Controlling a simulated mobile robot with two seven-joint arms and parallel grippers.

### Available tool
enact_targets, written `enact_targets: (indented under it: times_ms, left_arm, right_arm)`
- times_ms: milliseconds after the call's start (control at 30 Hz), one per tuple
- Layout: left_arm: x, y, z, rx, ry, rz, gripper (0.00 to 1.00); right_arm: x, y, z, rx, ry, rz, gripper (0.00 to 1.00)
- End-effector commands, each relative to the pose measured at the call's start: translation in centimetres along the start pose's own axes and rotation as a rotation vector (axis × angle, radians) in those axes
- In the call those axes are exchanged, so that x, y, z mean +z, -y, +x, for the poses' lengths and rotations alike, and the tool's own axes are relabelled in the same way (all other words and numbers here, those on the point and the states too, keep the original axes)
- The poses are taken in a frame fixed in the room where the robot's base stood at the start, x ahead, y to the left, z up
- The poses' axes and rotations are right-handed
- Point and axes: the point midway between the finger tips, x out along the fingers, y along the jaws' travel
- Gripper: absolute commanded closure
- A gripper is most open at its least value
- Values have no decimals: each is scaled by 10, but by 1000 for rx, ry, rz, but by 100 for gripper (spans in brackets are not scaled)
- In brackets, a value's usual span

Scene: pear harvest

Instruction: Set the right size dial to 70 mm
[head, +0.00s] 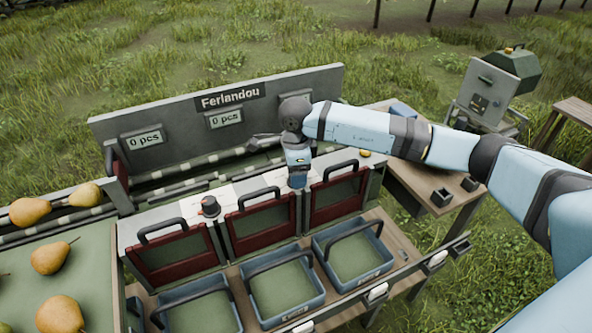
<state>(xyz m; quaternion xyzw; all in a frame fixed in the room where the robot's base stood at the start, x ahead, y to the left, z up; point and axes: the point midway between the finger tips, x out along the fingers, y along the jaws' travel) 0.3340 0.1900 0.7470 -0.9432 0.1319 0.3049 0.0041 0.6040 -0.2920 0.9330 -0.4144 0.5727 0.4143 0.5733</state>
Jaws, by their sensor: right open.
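My right gripper (297,186) points down at the top of the sorting machine (128,232), between the middle and right red gates. It is open, and its fingertips are small here. The right size dial is hidden behind my gripper and wrist, so I cannot read its setting or tell whether the fingers touch it. Part of a white scale plate (262,181) shows beside the gripper. The left dial (210,206), dark with a red mark, stands uncovered on its own white plate. My left gripper is not in view.
Red gates with black handles line the machine, such as the middle one (258,226). Blue baskets (322,297) stand below. Pears (52,257) lie on the green table at left. The Ferlandou panel (112,129) rises behind. A wooden table (410,182) stands right.

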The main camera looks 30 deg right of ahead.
Motion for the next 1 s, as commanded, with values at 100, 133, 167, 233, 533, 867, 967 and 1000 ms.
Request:
enact_targets:
  times_ms: [100, 133, 167, 233, 533, 867, 967, 1000]
  left_arm:
    - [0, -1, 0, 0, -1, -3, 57]
    - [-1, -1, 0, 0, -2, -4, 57]
    - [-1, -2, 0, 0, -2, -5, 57]
    - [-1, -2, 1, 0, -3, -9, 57]
    - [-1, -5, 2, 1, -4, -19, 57]
    - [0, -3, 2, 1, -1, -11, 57]
    - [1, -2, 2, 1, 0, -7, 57]
    - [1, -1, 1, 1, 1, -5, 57]
  right_arm:
    - [0, 0, -3, 0, 0, 0, 35]
    - [0, 0, -5, -1, 0, 0, 35]
    - [0, 0, -8, -1, 1, 0, 35]
    - [0, 0, -17, -3, 1, 0, 35]
    - [0, 1, -84, -4, 1, 0, 35]
    - [0, 0, -133, -1, 1, 0, 35]
    - [0, 0, -138, -1, 0, 0, 35]
    - [0, 0, -138, -1, 0, 0, 35]
